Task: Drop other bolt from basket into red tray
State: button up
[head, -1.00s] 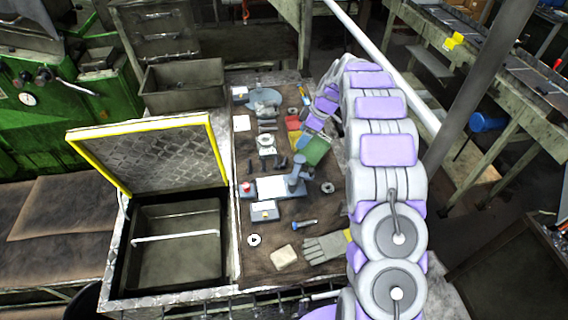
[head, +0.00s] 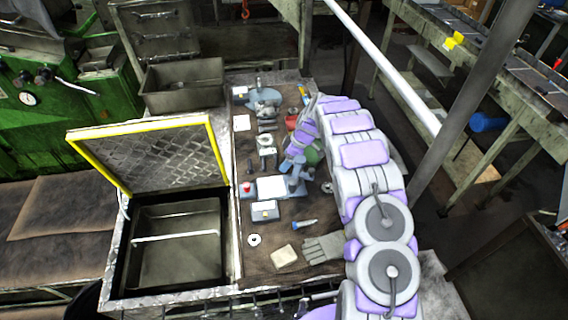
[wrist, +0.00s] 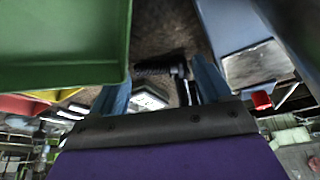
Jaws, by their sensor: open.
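My gripper (wrist: 162,86) is open, with its two blue fingers apart over the brown worktop. A dark threaded bolt (wrist: 153,70) and a second dark, rod-like part (wrist: 183,84) lie between and just beyond the fingertips; neither is gripped. In the head view my arm hides the gripper's fingers. The red tray (wrist: 18,106) shows at the left of the wrist view, and partly behind my arm in the head view (head: 291,122). I cannot tell which container is the basket.
A green tray (wrist: 60,45) is close beside the left finger. A blue-grey device (wrist: 245,45) stands close on the right. A glove (head: 322,248), a screwdriver (head: 304,224) and a cloth (head: 284,256) lie at the worktop's front. An open-lidded metal box (head: 175,205) is at the left.

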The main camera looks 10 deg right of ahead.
jog(key=shift+a+f, duration=0.1)
jog(key=shift+f, duration=0.25)
jog(key=c, duration=1)
jog(key=shift+o, duration=0.2)
jog(key=shift+r, duration=0.1)
